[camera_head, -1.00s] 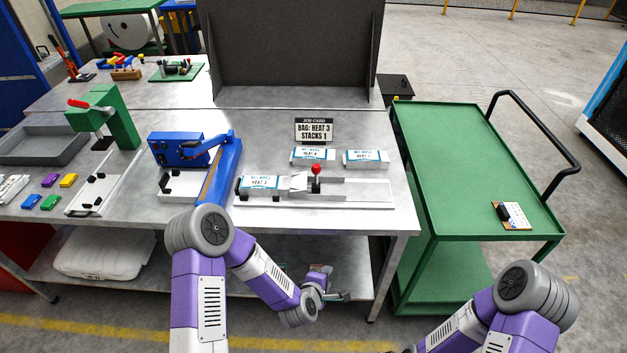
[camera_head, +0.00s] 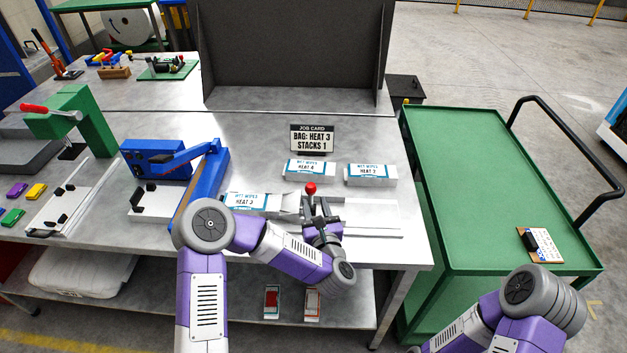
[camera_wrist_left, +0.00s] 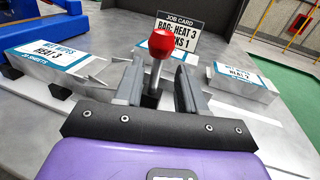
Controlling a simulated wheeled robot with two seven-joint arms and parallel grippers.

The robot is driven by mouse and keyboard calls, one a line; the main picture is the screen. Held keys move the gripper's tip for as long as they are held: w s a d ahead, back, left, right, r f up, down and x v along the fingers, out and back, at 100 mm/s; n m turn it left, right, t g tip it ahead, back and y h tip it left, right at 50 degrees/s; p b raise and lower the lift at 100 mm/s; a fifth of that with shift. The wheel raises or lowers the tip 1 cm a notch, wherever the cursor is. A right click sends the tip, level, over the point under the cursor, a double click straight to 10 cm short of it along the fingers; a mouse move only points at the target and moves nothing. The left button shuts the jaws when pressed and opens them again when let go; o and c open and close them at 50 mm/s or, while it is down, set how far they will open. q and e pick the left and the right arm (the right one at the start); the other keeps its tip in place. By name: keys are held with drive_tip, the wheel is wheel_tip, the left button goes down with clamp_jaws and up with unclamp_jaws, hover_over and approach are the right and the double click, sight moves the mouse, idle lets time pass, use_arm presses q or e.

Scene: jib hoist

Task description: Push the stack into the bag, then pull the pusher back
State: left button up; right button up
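The bag (camera_head: 247,201), labelled WET WIPES HEAT 3, lies at the left end of a pale loading fixture (camera_head: 375,220), its open end facing right. It also shows in the left wrist view (camera_wrist_left: 50,57). My left gripper (camera_head: 318,212) is open, with one finger on each side of the post below the knob (camera_wrist_left: 162,42) and visible gaps. I cannot make out the stack separately from the bag's pale mouth. My right gripper is out of view.
Two more wet wipes packs, HEAT 4 (camera_head: 308,170) and another (camera_head: 370,175), lie behind the fixture, before the job card (camera_head: 312,138). A blue sealer (camera_head: 195,180) stands left. A green cart (camera_head: 470,170) is at the right.

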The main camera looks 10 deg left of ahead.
sight(311, 195)
use_arm(q)
drive_tip(key=shift+x, duration=3.3)
drive_tip(key=shift+a, duration=0.15)
drive_tip(key=shift+c, duration=0.3)
clamp_jaws()
drive_tip(key=shift+r, duration=0.1)
